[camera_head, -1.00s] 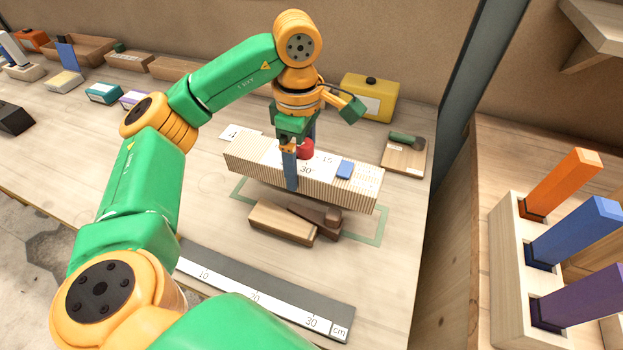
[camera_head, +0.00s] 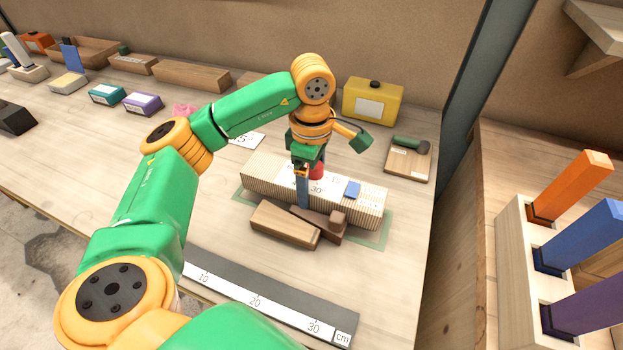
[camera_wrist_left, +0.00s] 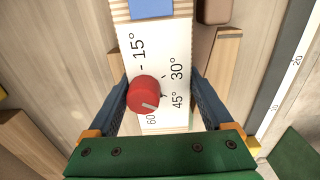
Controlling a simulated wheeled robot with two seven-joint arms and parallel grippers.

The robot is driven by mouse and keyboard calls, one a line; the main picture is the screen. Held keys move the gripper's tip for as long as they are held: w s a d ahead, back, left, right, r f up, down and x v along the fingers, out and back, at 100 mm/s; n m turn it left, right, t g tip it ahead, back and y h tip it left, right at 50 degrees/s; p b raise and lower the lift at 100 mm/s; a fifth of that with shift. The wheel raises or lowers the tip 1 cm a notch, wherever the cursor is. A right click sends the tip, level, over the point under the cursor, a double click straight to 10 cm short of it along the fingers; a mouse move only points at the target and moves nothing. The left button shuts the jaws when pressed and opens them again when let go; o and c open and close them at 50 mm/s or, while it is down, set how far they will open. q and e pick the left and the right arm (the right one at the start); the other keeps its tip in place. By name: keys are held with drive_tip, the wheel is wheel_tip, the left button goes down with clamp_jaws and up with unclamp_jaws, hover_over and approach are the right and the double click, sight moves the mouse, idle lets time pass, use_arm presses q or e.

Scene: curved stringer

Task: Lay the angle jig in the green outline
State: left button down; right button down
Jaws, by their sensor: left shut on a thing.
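The angle jig (camera_head: 262,178) is a long ribbed wooden block with a white angle label, a red knob and a blue patch. It lies across the green outline (camera_head: 384,238) on the table, covering much of it; I cannot tell whether it touches the table. My left gripper (camera_head: 303,198) is shut on the jig's middle, its blue fingers on either side. In the left wrist view, the fingers (camera_wrist_left: 160,102) straddle the label beside the red knob (camera_wrist_left: 143,94). My right gripper is not in view.
A light wooden block (camera_head: 284,226) and a darker brown piece (camera_head: 328,229) are close in front of the jig. A ruler (camera_head: 255,298) lies nearer. A yellow box (camera_head: 372,102) and a small board with a green-handled tool (camera_head: 407,164) stand behind and right.

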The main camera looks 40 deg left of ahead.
sight(311, 181)
use_arm(q)
drive_tip(key=shift+f, duration=0.15)
unclamp_jaws()
drive_tip(key=shift+s+d, duration=0.1)
wheel_tip(311, 181, up, 13)
drive_tip(key=p, duration=0.5)
drive_tip(key=shift+r, duration=0.2)
